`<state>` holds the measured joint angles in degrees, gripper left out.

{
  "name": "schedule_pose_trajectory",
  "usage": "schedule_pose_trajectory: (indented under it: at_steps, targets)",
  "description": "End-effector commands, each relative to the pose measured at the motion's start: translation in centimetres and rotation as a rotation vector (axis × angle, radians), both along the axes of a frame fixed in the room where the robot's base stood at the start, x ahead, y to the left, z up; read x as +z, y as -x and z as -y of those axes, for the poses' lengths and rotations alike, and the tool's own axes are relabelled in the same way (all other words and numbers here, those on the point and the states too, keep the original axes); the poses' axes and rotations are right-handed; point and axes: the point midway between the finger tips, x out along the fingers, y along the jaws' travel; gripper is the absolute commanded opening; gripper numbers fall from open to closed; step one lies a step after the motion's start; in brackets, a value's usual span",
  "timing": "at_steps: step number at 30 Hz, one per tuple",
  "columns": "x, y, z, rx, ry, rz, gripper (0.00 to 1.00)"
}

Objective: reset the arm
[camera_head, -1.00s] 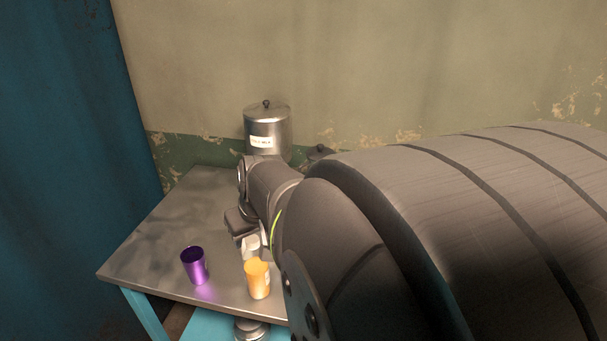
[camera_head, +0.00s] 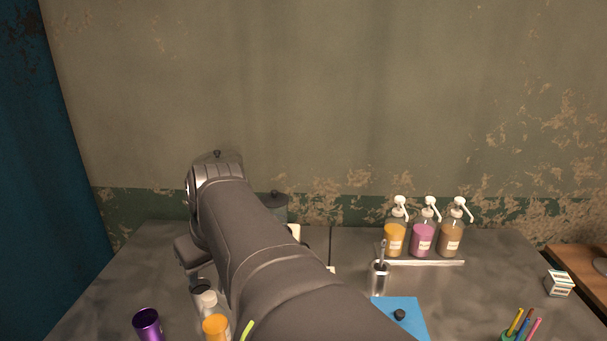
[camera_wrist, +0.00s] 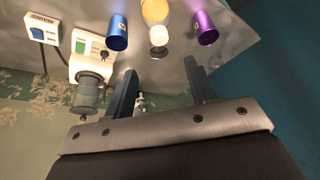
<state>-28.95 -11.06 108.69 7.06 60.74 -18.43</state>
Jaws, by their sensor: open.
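My gripper (camera_wrist: 160,78) is open and points toward the tabletop, with its two dark fingers apart in the wrist view. No object is clearly held between them. In the wrist view, a blue cup (camera_wrist: 117,32), a white-capped bottle (camera_wrist: 158,38), an orange cup (camera_wrist: 153,10) and a purple cup (camera_wrist: 207,28) stand beyond the fingertips. In the head view, the purple cup (camera_head: 148,325) and orange cup (camera_head: 216,327) are at the bottom edge, with the bottle (camera_head: 209,300) beside my arm. My fingertips are not clear there.
A white machine (camera_wrist: 88,62) and a small box (camera_wrist: 43,30) show in the wrist view. Pump bottles (camera_head: 423,238) stand on a tray at the right. A steel holder (camera_head: 379,279), blue mat (camera_head: 412,316), pens (camera_head: 521,325) and small white box (camera_head: 559,283) are nearer. The back wall bounds the table.

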Motion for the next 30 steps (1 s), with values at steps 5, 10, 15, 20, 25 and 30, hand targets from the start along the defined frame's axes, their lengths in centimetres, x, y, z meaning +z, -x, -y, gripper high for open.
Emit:
schedule_pose_trajectory:
  at_steps: [5,10,15,20,25,30]
  targets:
    - [-1.3,-0.3,-0.4,0.0,0.001,-0.003,0.51]
    - [-4.2,-1.1,-1.2,0.001,0.004,-0.006,0.51]
    - [-7.1,-2.0,-2.1,0.001,0.003,-0.006,0.51]
    - [-9.6,-2.7,-2.8,0.0,0.002,-0.003,0.51]
    - [-11.6,-3.2,-3.3,0.0,0.001,-0.003,0.51]
    - [-9.4,-3.3,-3.3,0.001,-0.002,0.002,0.51]
